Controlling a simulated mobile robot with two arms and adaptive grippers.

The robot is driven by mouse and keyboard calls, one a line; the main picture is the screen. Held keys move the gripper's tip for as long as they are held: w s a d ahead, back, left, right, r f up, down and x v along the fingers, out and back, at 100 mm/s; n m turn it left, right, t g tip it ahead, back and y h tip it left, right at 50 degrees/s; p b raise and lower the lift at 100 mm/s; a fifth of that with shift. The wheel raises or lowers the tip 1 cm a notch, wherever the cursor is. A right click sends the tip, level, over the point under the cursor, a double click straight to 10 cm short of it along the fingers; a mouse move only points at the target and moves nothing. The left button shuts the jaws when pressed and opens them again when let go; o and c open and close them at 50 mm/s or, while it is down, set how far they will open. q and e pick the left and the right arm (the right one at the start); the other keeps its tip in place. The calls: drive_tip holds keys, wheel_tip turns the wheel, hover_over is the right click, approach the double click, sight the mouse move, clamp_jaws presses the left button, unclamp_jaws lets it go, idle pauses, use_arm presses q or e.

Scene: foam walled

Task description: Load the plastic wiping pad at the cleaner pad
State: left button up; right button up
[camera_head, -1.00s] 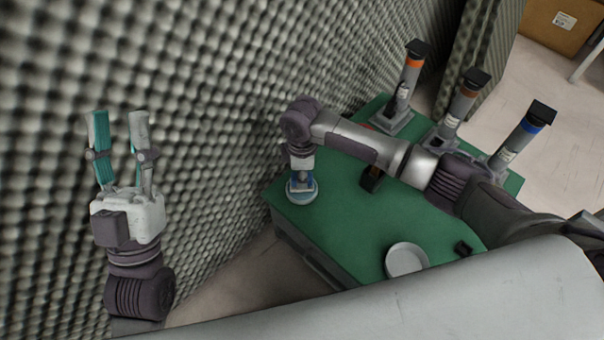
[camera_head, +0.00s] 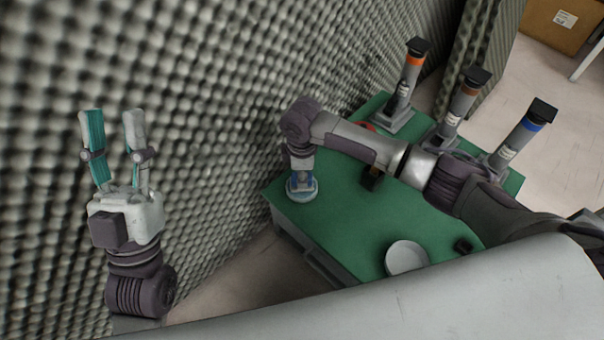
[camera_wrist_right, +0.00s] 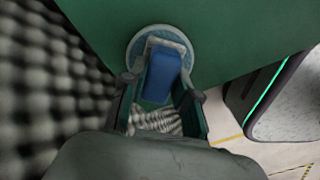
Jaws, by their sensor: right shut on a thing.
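A round pale-blue disc (camera_head: 302,192) with a blue block-shaped grip on top is at the left corner of the green table. In the right wrist view the disc (camera_wrist_right: 137,48) lies flat under the blue block (camera_wrist_right: 163,76). My right gripper (camera_head: 302,176) points down and is shut on the blue block, one finger on each side. I cannot tell whether the disc touches the table. A white round dish-like piece (camera_head: 406,258) lies near the table's front edge. Which piece is the plastic pad is unclear. My left gripper (camera_head: 113,130) is open and empty, pointing up by the foam wall.
The green table (camera_head: 340,220) has clear room between the disc and the white piece. Three grey upright devices with orange (camera_head: 405,85), brown (camera_head: 462,105) and blue (camera_head: 520,132) bands stand at the back right. A small dark block (camera_head: 371,179) is mid-table. The foam wall (camera_head: 200,90) is close on the left.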

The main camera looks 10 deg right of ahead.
use_arm(q)
drive_tip(key=shift+w+d+f+g+y+p, duration=0.2)
drive_tip(key=shift+w+f+g+y+p, duration=0.4)
drive_tip(key=shift+w+f+g, duration=0.85)
idle(6.2)
